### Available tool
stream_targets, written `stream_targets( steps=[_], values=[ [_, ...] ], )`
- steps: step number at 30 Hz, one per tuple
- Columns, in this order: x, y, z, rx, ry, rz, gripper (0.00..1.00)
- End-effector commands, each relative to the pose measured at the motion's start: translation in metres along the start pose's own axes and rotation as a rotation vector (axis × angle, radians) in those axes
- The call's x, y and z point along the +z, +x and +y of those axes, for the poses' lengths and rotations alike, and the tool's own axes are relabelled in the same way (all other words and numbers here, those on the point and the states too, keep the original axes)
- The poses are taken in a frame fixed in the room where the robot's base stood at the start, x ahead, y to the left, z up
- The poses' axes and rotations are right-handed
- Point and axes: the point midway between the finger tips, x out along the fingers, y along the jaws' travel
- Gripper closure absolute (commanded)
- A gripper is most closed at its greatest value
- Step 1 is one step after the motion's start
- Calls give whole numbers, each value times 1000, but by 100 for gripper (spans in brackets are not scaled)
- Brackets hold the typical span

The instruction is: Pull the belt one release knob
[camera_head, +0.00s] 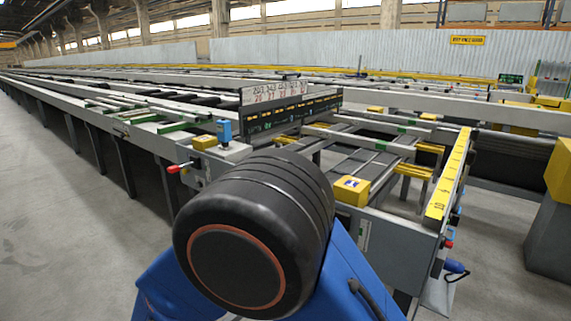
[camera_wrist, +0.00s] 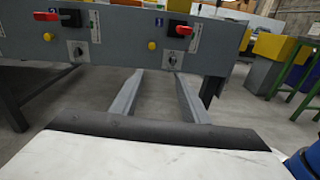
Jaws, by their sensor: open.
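In the wrist view a grey control panel carries two yellow knobs, a left yellow knob (camera_wrist: 48,37) and a right yellow knob (camera_wrist: 152,45). The small labels are too blurred to tell which knob is belt one's. My gripper (camera_wrist: 160,72) is open and empty. Its two grey fingers point toward the panel, their tips near its lower edge in the picture, with the right yellow knob above and left of the gap. No contact with a knob shows. In the camera_head view my dark arm joint hides the gripper and part of the table end.
Red-handled switches (camera_wrist: 184,30) and black rotary switches (camera_wrist: 173,60) sit close to the knobs. A green frame (camera_wrist: 295,68) stands at the right. The long runout table (camera_head: 100,95) fills the camera_head view. Grey floor (camera_head: 60,190) is clear at left.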

Motion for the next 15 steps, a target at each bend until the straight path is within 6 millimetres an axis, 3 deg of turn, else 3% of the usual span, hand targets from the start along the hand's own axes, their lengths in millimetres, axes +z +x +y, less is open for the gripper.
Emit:
stream_targets(
  steps=[8,15],
  values=[
    [17,38,-22,-102,63,73,59],
    [38,86,-62,-252,166,180,59]
  ],
)
